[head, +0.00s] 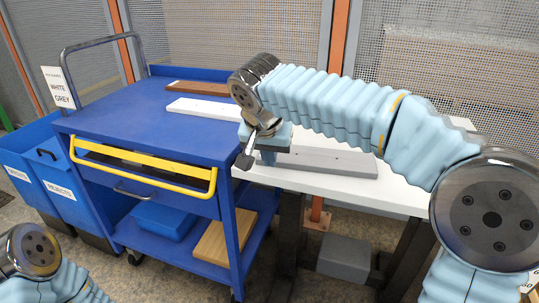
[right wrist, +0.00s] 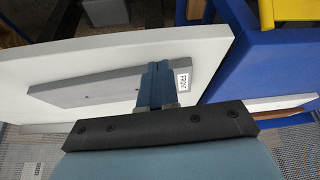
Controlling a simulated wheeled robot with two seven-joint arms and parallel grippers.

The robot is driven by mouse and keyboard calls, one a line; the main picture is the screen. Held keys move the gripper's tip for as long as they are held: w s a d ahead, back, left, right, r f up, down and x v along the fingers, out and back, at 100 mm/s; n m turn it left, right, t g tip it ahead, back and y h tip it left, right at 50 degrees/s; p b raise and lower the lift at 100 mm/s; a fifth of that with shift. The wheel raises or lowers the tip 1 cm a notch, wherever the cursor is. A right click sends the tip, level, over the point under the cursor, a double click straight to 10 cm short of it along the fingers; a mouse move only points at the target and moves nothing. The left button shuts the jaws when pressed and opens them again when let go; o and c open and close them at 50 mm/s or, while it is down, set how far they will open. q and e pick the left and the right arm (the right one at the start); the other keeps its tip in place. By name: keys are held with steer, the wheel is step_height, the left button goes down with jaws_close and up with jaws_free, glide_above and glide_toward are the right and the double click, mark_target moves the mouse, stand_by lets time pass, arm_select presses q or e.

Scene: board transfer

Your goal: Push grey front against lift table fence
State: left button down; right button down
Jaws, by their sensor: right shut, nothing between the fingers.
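The grey front (head: 325,162) lies flat on the white lift table (head: 345,188). It also shows in the right wrist view (right wrist: 100,84), with a white label reading FRONT (right wrist: 184,79) at its right end. My right gripper (head: 245,158) is at the left end of the grey front in the head view. Its blue fingers (right wrist: 158,68) are together and empty, overlapping the board beside the label in the right wrist view. I cannot tell whether they touch it. I cannot make out the fence. My left arm shows at the lower left, but its gripper is out of view.
A blue cart (head: 140,118) with a yellow handle (head: 140,160) stands left of the table. A white board (head: 203,108) and a brown board (head: 195,87) lie on it. Blue bins (head: 60,190) stand at the far left. Mesh panels (head: 245,35) rise behind.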

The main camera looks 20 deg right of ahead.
steer(key=shift+b+x, duration=0.75)
steer(key=shift+x, duration=0.4)
steer(key=shift+w+r+p, duration=0.1)
steer(key=shift+p, duration=0.25)
steer(key=shift+w+d+p, duration=0.35)
steer(key=shift+w, duration=0.3)
steer(key=shift+w+d+p, duration=0.35)
steer(key=shift+w+d, duration=0.05)
steer(key=shift+w, duration=0.3)
